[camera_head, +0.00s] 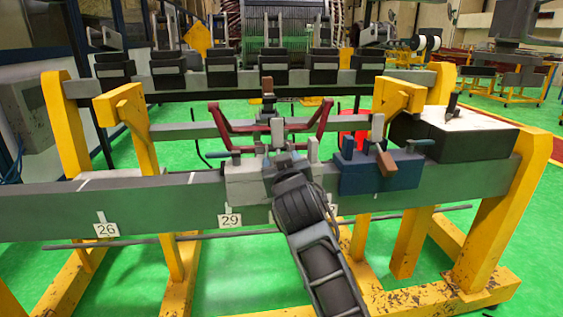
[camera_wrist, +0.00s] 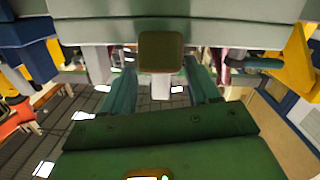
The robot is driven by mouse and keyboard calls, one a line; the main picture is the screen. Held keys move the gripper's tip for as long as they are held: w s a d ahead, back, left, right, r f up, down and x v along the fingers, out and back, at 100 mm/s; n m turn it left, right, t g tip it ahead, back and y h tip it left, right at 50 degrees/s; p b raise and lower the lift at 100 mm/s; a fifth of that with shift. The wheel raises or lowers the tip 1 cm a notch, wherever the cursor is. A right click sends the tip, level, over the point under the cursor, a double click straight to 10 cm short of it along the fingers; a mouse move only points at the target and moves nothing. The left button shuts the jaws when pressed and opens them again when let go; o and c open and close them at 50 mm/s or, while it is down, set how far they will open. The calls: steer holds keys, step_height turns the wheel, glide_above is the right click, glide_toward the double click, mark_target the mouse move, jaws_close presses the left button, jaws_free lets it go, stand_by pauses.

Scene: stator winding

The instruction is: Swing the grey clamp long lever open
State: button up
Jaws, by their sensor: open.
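The grey clamp (camera_head: 247,181) sits on the long grey beam, left of the blue clamp (camera_head: 372,178). Pale upright pieces (camera_head: 277,132) rise from it. My wrist hides part of the clamp and the fingertips in the head view. In the wrist view, my gripper (camera_wrist: 160,70) is open, its teal fingers on either side of a pale bar (camera_wrist: 160,88). A brown, square-ended block (camera_wrist: 160,52) shows just above this bar. The block and bar may be part of the long lever; I cannot tell. I cannot see finger contact with either.
The grey beam (camera_head: 150,205) spans the yellow frame. The blue clamp has a brown-ended lever (camera_head: 387,161) close to the right of my wrist. A red bracket (camera_head: 226,122) stands behind the grey clamp. A dark block (camera_head: 450,140) lies farther right. A thin rod (camera_head: 130,242) runs below the beam.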

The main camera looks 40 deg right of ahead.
steer(key=v, duration=0.6)
steer(key=shift+s+a, duration=0.25)
steer(key=shift+s, duration=0.05)
steer(key=s+a+f+n+t+y+p, duration=0.1)
steer(key=s+a+f+n+y+p, duration=0.15)
steer(key=s+a+f, duration=0.45)
steer(key=s+a+f+n+y+p, duration=0.2)
steer(key=s+a+f+n+y, duration=0.15)
steer(key=s, duration=0.75)
steer(key=s+a+r+y+p, duration=0.2)
steer(key=s+a+r, duration=0.1)
steer(key=s, duration=0.8)
steer(key=s+a+r+m+y+p, duration=0.1)
steer(key=s+a+r+p, duration=0.1)
steer(key=s, duration=0.9)
step_height(320, 180, up, 3)
steer(key=shift+a+f+y+p, duration=0.1)
steer(key=shift+a+y+p, duration=0.3)
steer(key=shift+a, duration=0.4)
